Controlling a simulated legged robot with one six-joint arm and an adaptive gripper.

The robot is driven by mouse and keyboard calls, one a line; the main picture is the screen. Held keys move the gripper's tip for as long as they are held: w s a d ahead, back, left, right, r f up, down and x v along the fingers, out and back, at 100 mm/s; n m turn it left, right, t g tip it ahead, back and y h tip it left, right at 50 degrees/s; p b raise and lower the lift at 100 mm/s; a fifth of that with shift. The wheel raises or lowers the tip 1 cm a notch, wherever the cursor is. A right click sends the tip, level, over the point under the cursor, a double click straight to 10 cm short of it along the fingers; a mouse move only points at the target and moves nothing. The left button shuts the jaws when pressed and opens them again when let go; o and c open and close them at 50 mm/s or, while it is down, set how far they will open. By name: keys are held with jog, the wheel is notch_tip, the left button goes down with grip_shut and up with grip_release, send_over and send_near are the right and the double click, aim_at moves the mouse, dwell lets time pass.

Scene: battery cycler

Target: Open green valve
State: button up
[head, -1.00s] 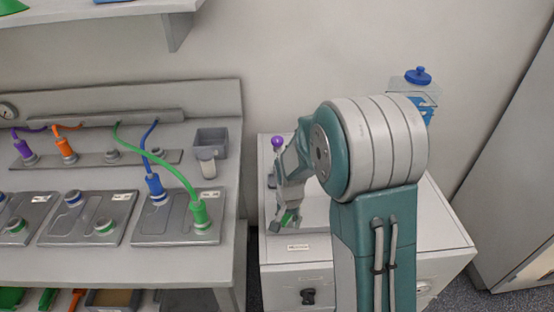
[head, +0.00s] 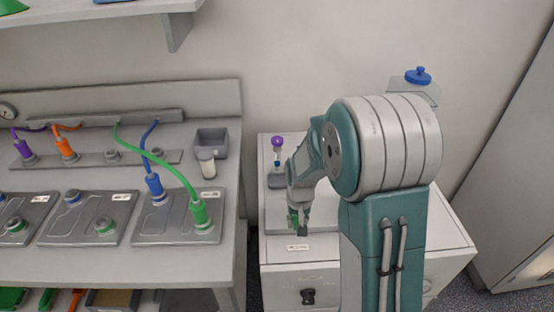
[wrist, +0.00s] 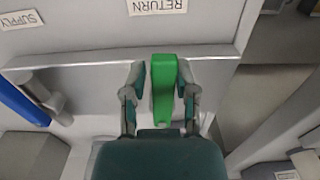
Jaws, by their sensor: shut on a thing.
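The green valve handle (wrist: 164,100) stands between the two fingers of my gripper (wrist: 161,78) in the wrist view. My gripper is shut on it, with a finger on each side. A label reading RETURN (wrist: 158,6) is on the panel beyond the handle. In the head view my gripper (head: 298,224) is low over the front part of the white cabinet's top. There my fingers mostly hide the green handle.
A blue handle (wrist: 20,102) lies to the left in the wrist view, near a SUPPLY label (wrist: 20,19). A purple-topped item (head: 277,143) stands behind my gripper on the cabinet (head: 440,232). The bench (head: 120,262) with cables is to the left.

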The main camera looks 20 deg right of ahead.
jog(key=shift+d, duration=0.2)
dwell(0.3)
jog(key=shift+d, duration=0.1)
jog(key=shift+o, duration=1.2)
notch_tip(320, 180, up, 8)
jog(key=shift+d, duration=0.2)
jog(key=shift+s+r, duration=0.1)
